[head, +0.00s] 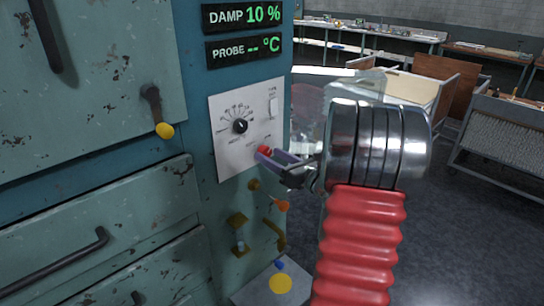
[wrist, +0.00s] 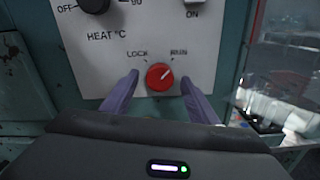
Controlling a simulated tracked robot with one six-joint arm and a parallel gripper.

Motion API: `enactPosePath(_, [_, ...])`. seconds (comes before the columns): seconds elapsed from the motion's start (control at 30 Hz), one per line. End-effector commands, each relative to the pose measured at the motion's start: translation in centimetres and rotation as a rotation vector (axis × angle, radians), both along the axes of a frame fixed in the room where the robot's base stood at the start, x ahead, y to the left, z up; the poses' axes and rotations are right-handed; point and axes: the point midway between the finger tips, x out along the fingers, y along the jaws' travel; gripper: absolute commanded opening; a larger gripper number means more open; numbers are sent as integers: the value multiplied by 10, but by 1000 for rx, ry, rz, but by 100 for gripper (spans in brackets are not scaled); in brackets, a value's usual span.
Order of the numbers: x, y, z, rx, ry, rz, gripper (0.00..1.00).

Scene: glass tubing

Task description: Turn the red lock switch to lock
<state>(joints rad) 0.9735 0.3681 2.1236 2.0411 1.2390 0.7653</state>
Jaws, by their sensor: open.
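The red lock switch (wrist: 160,76) is a round red knob low on the white control panel (wrist: 125,30). Its pale pointer mark is tilted up and right, toward the RUN label; the LOCK label is up and left of it. In the wrist view my gripper (wrist: 160,84) is open, with one purple finger on each side of the knob. I cannot tell whether the fingers touch it. In the head view the red knob (head: 264,150) shows at the fingertips of my gripper (head: 266,156), which partly hide it.
A black heat dial (head: 240,126) and a white rocker switch (head: 272,106) sit above on the panel. Below it are brass fittings (head: 238,228) and an orange-tipped lever (head: 281,205). A yellow-knobbed handle (head: 164,130) juts out at left. Clear glassware (wrist: 285,90) stands at right.

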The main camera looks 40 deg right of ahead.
Motion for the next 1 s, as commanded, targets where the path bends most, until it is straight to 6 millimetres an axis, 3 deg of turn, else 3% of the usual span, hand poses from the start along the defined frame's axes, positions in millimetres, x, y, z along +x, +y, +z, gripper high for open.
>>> enactPosePath(0.37, [7,0,0,0,0,0,54])
enactPosePath(1.0, [7,-4,0,-1,0,-1,13])
